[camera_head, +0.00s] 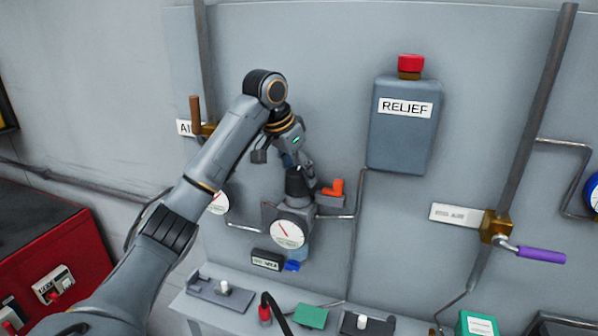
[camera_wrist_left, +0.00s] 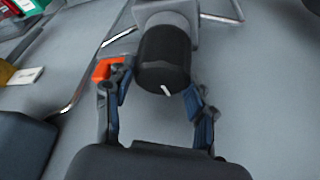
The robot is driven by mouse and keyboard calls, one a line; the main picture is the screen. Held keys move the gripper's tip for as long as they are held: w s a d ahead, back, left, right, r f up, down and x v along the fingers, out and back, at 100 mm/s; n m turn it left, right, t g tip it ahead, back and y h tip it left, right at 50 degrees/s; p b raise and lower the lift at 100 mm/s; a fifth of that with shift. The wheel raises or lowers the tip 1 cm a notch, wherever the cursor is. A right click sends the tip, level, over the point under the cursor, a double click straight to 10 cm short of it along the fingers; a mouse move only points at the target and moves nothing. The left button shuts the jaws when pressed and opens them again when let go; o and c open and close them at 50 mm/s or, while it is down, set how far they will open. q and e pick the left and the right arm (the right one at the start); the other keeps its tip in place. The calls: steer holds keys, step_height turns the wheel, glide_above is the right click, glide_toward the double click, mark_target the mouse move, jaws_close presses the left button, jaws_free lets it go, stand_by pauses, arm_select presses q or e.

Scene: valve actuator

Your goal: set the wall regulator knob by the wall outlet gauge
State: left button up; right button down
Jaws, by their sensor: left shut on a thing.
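The regulator knob (camera_wrist_left: 164,58) is a black cylinder with a white mark on its face, in the middle of the left wrist view. My left gripper (camera_wrist_left: 158,88) is shut on it, with one finger at each side. In the head view the left gripper (camera_head: 297,175) comes down onto the knob from above, and the arm and fingers partly hide it. The outlet gauge (camera_head: 288,233) is a white round dial with a red needle on the regulator body just below the knob. Its scale is too small to read. My right gripper is not in view.
A second gauge (camera_head: 218,202) sits to the left, partly behind my arm. An orange handle (camera_head: 334,188) is close to the right of the gripper. The grey RELIEF box (camera_head: 403,128) with a red cap and a purple-handled valve (camera_head: 541,255) are further right. A shelf (camera_head: 215,307) with small parts lies below.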

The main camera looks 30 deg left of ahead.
arm_select(q)
steer(key=o, duration=1.2)
steer(key=v, duration=1.2)
